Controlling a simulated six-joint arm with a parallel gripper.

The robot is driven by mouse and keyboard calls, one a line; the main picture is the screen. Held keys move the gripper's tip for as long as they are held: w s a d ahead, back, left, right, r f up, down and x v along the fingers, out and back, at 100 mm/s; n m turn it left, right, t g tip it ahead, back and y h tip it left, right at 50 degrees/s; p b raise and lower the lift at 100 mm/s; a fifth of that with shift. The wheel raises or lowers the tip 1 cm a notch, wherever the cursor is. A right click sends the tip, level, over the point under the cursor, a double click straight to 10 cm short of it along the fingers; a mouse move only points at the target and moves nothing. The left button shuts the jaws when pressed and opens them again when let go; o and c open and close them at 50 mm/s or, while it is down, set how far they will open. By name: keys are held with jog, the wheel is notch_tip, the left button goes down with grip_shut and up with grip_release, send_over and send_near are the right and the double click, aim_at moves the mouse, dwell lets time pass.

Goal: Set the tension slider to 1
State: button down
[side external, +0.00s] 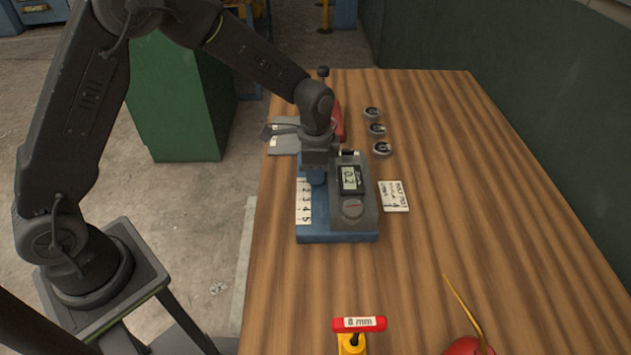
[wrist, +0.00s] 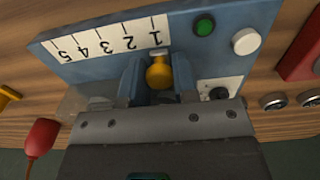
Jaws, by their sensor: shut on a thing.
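The blue tension device (side external: 337,237) stands on the wooden table, with a white scale strip (side external: 304,205) marked 1 to 5 along its left side. In the wrist view the scale (wrist: 108,40) appears upside down, with the 1 toward the right end. My gripper (wrist: 158,80) is shut on the yellow slider knob (wrist: 158,74), one finger on each side. The knob lines up with the 1 mark. In the side view my gripper (side external: 317,178) is over the far end of the scale and hides the knob.
A small display (side external: 350,179) on the device reads about 0.2. A green button (wrist: 204,26) and a white knob (wrist: 246,41) sit beside the scale. A paper card (side external: 394,196) and round pieces (side external: 377,129) lie to the right. A red 8 mm handle (side external: 359,324) is in front.

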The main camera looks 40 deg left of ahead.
jog(key=shift+w+a, duration=0.25)
jog(key=c, duration=0.9)
grip_release()
jog(key=shift+s+d, duration=0.1)
notch_tip(320, 180, up, 14)
